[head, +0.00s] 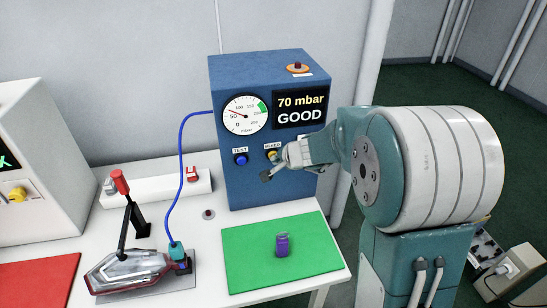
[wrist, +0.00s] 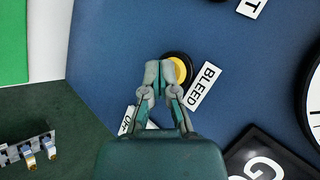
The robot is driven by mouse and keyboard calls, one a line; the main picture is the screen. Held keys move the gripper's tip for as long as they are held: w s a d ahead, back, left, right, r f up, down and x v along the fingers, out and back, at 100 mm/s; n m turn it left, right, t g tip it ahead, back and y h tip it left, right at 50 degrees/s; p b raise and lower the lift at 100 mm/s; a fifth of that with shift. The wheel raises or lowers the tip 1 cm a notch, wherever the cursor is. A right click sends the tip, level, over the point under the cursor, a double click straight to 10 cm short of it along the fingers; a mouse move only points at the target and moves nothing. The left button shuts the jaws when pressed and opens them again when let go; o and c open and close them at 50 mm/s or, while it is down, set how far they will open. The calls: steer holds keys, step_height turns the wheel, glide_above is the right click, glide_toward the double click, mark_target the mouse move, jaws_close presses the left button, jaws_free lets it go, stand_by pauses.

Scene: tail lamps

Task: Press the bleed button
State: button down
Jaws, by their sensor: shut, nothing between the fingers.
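The bleed button is a yellow round button in a black ring (head: 271,155) on the front of the blue tester box (head: 228,180), under a BLEED label. In the wrist view the yellow button (wrist: 181,68) is partly hidden behind my fingertips, beside the BLEED label (wrist: 203,87). My gripper (head: 267,177) is shut and empty in front of the panel, just below the button in the head view. In the wrist view my gripper (wrist: 159,75) overlaps one side of the button. I cannot tell whether the fingertips touch it.
A blue TEST button (head: 240,160) sits left of the bleed button. The display (head: 300,109) reads 70 mbar GOOD beside a round gauge (head: 245,115). A blue hose (head: 182,160) runs to a clamped lamp (head: 128,270). A green mat (head: 250,265) holds a purple item (head: 282,245).

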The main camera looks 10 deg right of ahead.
steer(key=shift+s, duration=0.95)
steer(key=shift+s, duration=2.5)
